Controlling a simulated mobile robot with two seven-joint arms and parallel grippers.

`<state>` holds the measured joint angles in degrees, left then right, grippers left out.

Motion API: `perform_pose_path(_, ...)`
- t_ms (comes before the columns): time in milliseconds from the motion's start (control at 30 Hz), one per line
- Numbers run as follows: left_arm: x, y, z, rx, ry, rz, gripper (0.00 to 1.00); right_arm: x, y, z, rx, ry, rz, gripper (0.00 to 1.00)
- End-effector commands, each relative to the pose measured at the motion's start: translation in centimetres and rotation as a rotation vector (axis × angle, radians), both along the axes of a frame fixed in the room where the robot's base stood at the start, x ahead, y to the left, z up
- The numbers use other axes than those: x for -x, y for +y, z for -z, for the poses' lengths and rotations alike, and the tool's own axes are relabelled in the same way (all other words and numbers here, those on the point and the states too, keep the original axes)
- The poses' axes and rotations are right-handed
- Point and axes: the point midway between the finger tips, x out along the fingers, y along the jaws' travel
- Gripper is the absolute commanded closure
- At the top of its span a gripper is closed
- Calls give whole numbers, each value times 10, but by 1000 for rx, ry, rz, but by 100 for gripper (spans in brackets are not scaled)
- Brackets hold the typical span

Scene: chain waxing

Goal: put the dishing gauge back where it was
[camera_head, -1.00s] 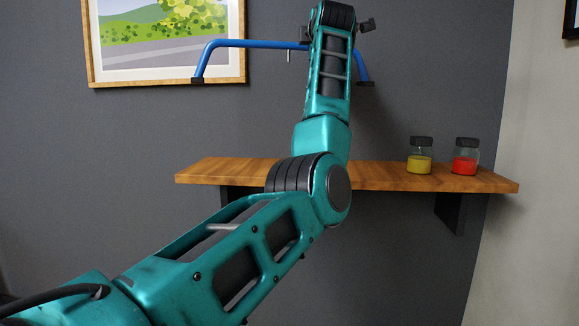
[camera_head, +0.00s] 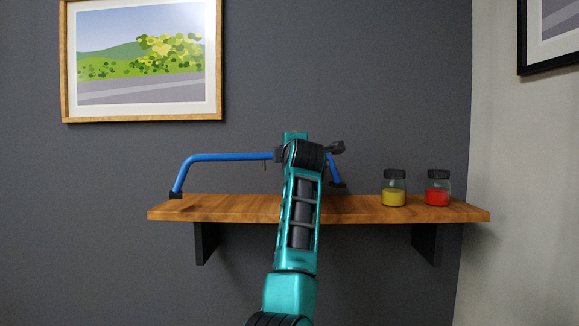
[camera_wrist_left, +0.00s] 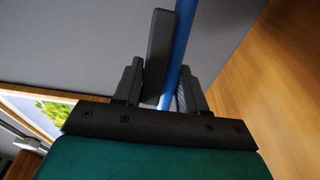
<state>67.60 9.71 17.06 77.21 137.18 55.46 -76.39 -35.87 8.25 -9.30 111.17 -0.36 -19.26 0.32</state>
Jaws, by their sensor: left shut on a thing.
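The dishing gauge is a blue bent bar (camera_head: 225,157) with black feet, in the middle of the head view. My left gripper (camera_head: 283,153) is shut on its bar near the right part, and my arm hides some of it. The left foot (camera_head: 175,195) shows at the shelf's left back edge and the right foot (camera_head: 338,184) appears slightly higher. I cannot tell whether the feet touch the wooden shelf (camera_head: 240,208). In the left wrist view the blue bar (camera_wrist_left: 182,40) runs between the jaws of the gripper (camera_wrist_left: 168,88). My right gripper is not in view.
A jar of yellow stuff (camera_head: 394,190) and a jar of red stuff (camera_head: 437,190) stand on the shelf's right part. A framed picture (camera_head: 140,62) hangs above left on the dark wall. The shelf between gauge and jars is clear.

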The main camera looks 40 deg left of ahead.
Motion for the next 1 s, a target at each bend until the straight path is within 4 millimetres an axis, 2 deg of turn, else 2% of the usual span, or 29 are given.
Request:
perform_pose_path(167,0,0,26,-1,1,0,100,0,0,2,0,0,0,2)
perform_pose_path(500,0,0,29,-1,-1,0,100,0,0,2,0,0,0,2)
perform_pose_path(533,0,0,31,1,2,0,58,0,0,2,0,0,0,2)
perform_pose_path(800,0,0,31,2,1,0,33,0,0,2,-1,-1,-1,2)
perform_pose_path(1000,0,0,30,2,1,0,33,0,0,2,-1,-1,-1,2)
